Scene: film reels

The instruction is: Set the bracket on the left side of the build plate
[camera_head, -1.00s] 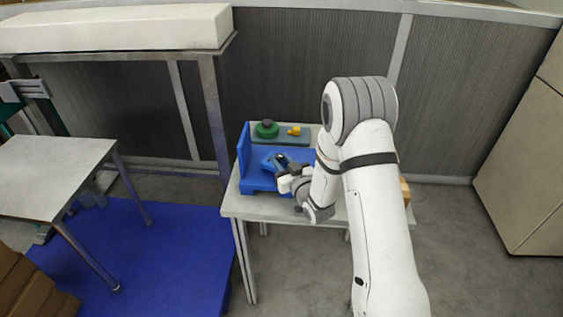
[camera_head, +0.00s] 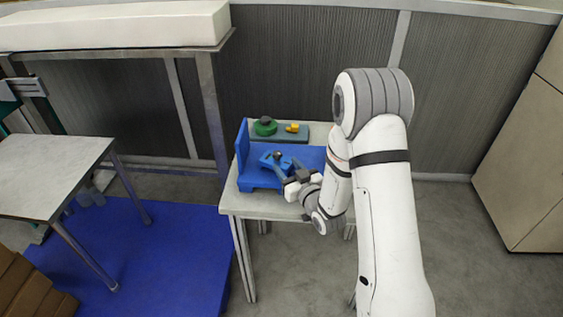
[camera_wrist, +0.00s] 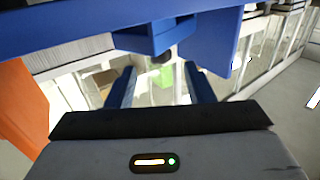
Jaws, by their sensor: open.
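The blue build plate (camera_head: 312,154) lies on the small white table, with an upright blue wall (camera_head: 242,146) along its left edge. A blue piece that looks like the bracket (camera_head: 270,157) sits on the left part of the plate, near that wall. It also shows in the wrist view (camera_wrist: 155,38), beyond the fingertips, with a dark round part below it. My gripper (camera_head: 281,172) is open, just in front and to the right of the bracket. In the wrist view, nothing shows between its two blue fingers (camera_wrist: 161,78). Whether a fingertip touches the bracket is unclear.
Behind the plate, a grey-green tray (camera_head: 280,138) holds a green round part (camera_head: 265,126) and a yellow part (camera_head: 292,128). My arm covers the table's right side.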

